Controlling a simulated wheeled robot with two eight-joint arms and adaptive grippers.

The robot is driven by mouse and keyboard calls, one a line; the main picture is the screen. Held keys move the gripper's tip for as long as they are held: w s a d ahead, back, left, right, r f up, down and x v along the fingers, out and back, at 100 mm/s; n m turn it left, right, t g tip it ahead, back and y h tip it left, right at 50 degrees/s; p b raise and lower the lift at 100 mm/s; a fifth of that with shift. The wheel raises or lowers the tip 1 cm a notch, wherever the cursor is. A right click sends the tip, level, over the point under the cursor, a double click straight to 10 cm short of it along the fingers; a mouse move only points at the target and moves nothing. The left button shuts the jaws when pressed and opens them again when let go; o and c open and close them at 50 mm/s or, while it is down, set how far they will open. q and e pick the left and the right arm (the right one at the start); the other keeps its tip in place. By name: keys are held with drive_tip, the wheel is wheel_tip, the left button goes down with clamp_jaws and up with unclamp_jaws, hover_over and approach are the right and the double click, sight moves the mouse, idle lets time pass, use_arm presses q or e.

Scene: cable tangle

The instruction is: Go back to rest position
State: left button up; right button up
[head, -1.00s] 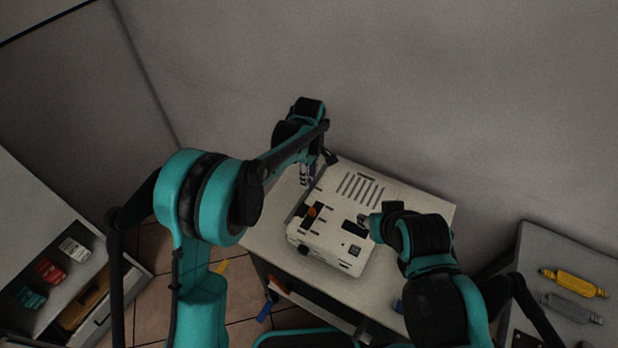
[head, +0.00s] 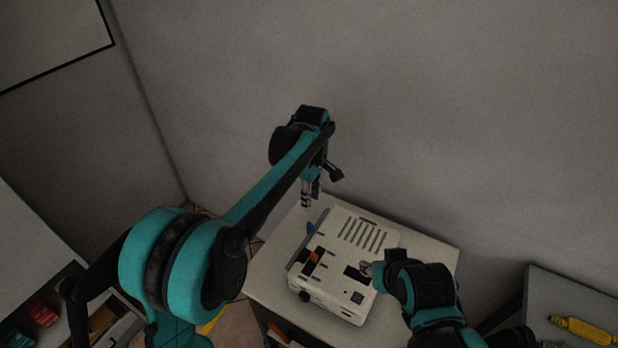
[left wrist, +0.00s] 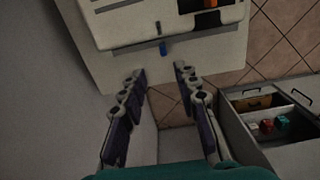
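My left gripper (head: 309,198) is raised above the far left edge of the white table, beside the white box-like device. In the left wrist view my left gripper (left wrist: 160,82) shows its two fingers spread apart with nothing between them. The white device (head: 372,237), with slots, dark openings and an orange part, sits on the table (head: 262,268). My right arm comes in at the lower right, and its gripper (head: 368,268) is over the device's right side; its fingertips are mostly hidden by the wrist. A small blue piece (left wrist: 163,48) lies by the device's edge.
A cabinet with an open drawer stands at the left, holding red (head: 44,312) and teal blocks. A grey table at the right bears a yellow tool (head: 585,328). The wall is close behind the white table. Tiled floor (left wrist: 285,35) shows between the furniture.

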use_arm(q)
drive_tip(key=shift+a, duration=0.1)
drive_tip(key=s+a+r+m+t, duration=0.3)
drive_tip(key=s+a+r+m, duration=0.25)
drive_tip(key=s+a, duration=0.6)
drive_tip(key=s+a+f+m+t+b, duration=0.1)
drive_tip(key=s+a+f+m+t, duration=0.3)
drive_tip(key=s+a, duration=0.6)
drive_tip(key=shift+s+a+f+m, duration=0.3)
drive_tip(key=shift+s+a+m, duration=0.1)
drive_tip(key=shift+s+m, duration=0.45)
drive_tip(key=shift+w, duration=0.1)
